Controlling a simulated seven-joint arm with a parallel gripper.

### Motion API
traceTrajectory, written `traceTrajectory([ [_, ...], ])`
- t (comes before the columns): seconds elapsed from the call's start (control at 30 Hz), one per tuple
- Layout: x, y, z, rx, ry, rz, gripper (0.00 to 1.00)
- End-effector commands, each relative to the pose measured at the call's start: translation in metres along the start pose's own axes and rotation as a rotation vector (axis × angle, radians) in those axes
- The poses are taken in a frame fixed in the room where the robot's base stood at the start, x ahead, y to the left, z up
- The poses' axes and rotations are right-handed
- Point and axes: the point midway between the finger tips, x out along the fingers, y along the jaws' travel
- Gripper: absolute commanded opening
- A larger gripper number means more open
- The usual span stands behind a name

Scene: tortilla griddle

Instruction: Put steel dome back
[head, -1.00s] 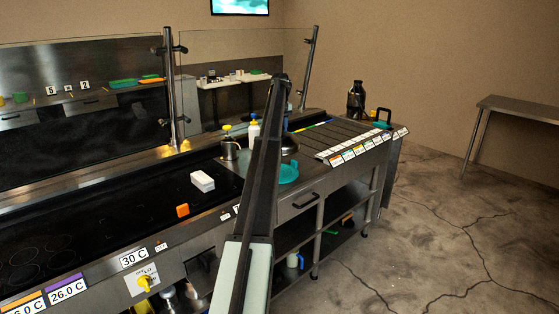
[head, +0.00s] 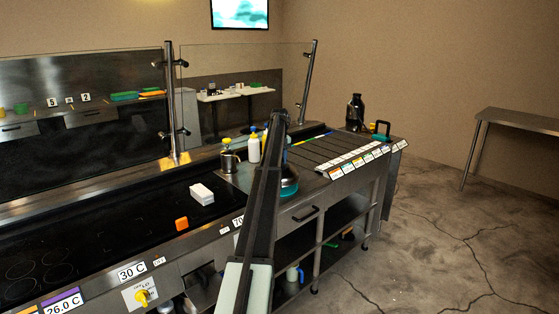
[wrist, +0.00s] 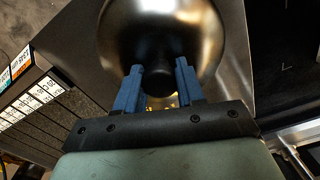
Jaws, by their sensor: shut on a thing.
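The steel dome (wrist: 165,30) fills the top middle of the wrist view, a shiny round lid with a dark knob. My gripper (wrist: 158,82) has its two blue fingers on either side of the knob and is shut on it. My fingers are hidden in the head view.
Labelled lidded bins (head: 335,150) lie to the right. A glass guard stands behind.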

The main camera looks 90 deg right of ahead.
Motion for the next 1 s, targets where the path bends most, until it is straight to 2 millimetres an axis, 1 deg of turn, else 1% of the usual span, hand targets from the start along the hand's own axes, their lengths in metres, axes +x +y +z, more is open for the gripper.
traceTrajectory([
  [0.4,0.0087,0.0,0.0,0.0,0.0,0.0,0.0],
  [0.43,0.0092,0.0,0.0,0.0,0.0,0.0,0.39],
  [0.7,0.0087,0.0002,-0.0001,0.0,0.0,0.0,0.64],
  [1.0,0.0069,0.0002,-0.0001,0.0,0.0,0.0,0.64],
])
